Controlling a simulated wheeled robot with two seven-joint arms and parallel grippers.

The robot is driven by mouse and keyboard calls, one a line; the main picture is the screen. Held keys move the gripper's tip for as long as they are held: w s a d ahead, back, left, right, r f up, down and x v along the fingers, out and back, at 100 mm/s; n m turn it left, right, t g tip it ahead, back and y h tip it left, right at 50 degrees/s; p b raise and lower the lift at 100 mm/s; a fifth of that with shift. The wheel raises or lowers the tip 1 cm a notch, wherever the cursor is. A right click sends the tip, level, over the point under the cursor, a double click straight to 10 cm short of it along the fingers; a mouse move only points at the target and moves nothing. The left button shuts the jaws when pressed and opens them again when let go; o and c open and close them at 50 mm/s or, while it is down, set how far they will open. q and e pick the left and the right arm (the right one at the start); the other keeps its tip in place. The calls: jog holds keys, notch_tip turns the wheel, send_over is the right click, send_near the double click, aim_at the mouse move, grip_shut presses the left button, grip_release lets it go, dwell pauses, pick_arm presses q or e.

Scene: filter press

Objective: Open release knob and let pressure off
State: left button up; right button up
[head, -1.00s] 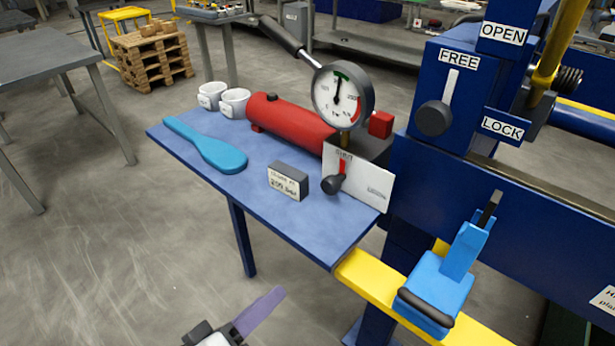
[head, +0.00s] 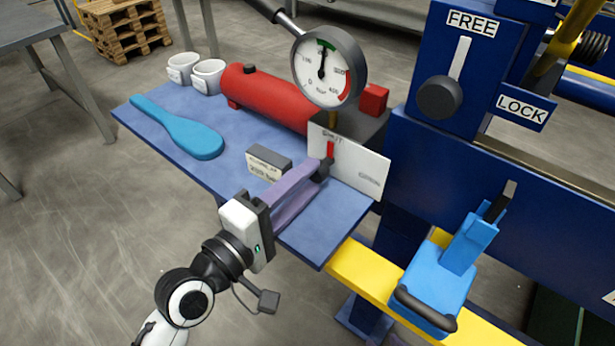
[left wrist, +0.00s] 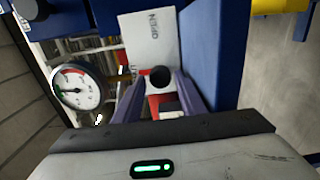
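The black release knob (left wrist: 160,77) stands in front of a white plate (head: 362,166) marked OPEN and SHUT, with a red strip (head: 331,150) near SHUT. My left gripper (head: 318,172) has its purple fingers at the knob. In the left wrist view the fingers (left wrist: 160,92) stand either side of it, with gaps showing. The fingers partly hide the knob in the head view. The round pressure gauge (head: 328,68) above has its needle near the top, by the green band; it also shows in the left wrist view (left wrist: 78,87). My right gripper is not in view.
A red cylinder (head: 270,98), a small labelled block (head: 268,162), a blue paddle (head: 180,130) and two white cups (head: 209,77) are on the blue shelf (head: 330,225). A blue block with a black handle (head: 440,285) is at the yellow rail (head: 365,272).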

pick_arm(q)
jog(key=shift+w+d, duration=0.35)
jog(key=shift+w, duration=0.1)
pick_arm(e)
jog(key=shift+w, duration=0.25)
pick_arm(q)
jog(key=c, duration=0.8)
jog(key=shift+o, duration=0.2)
pick_arm(e)
jog(key=shift+r, duration=0.1)
